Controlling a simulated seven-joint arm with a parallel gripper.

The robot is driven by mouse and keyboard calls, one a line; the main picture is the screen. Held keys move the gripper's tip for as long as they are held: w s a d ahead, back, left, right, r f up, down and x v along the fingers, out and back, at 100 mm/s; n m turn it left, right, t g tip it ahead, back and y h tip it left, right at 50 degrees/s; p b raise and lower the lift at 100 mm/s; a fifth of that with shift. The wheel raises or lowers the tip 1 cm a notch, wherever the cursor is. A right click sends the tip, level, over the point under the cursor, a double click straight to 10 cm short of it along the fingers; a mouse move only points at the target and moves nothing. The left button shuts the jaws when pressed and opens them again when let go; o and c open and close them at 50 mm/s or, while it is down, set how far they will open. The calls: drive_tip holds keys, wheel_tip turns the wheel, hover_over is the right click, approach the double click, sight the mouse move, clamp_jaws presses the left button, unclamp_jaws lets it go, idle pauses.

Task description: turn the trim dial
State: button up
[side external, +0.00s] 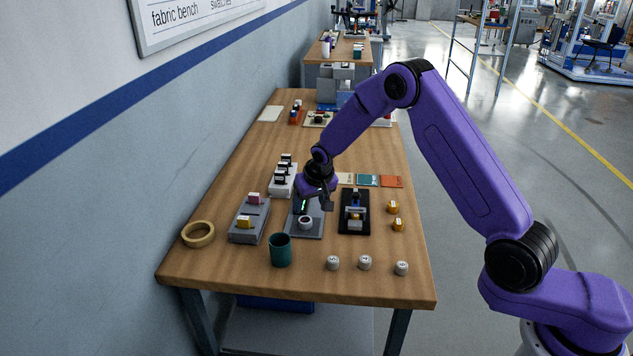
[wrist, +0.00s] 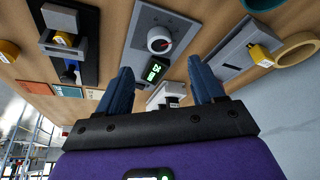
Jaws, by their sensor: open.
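The trim dial (side external: 305,223) is a light round knob on a grey panel (side external: 310,235) with a small lit green display. In the wrist view the dial (wrist: 160,40) is whitish with a red mark, and the green display (wrist: 155,70) sits beside it. My gripper (side external: 312,203) is above the panel, near the display, apart from the dial. In the wrist view its two blue fingers (wrist: 160,80) are spread wide with nothing held between them. The dial shows clear of the fingers in both views.
Left of the panel is a grey slider box (side external: 248,222) with yellow and pink knobs. A black fixture (side external: 354,213) stands right. A green cup (side external: 280,250), a tape roll (side external: 198,234) and several white weights (side external: 365,262) are nearer the front. The bench's right front is partly clear.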

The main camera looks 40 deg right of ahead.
drive_tip(key=v, duration=0.8)
drive_tip(key=shift+s+r, duration=0.25)
drive_tip(key=shift+r, duration=0.1)
drive_tip(key=shift+a, duration=0.1)
drive_tip(key=s+a+r+n+g+y, duration=0.1)
drive_tip(key=s+a+r+n, duration=0.25)
drive_tip(key=s, duration=0.45)
drive_tip(key=s+a+r+n+g+y, duration=0.15)
drive_tip(key=s+a+n, duration=0.25)
drive_tip(key=s, duration=0.4)
drive_tip(key=s+d+n, duration=0.4)
drive_tip(key=s, duration=0.8)
drive_tip(key=s+d+r+n+g+h, duration=0.1)
drive_tip(key=s+d+n, duration=0.2)
drive_tip(key=s, duration=1)
drive_tip(key=shift+s+d+r+n, duration=0.15)
drive_tip(key=shift+d+r+n, duration=0.2)
drive_tip(key=shift+d, duration=0.45)
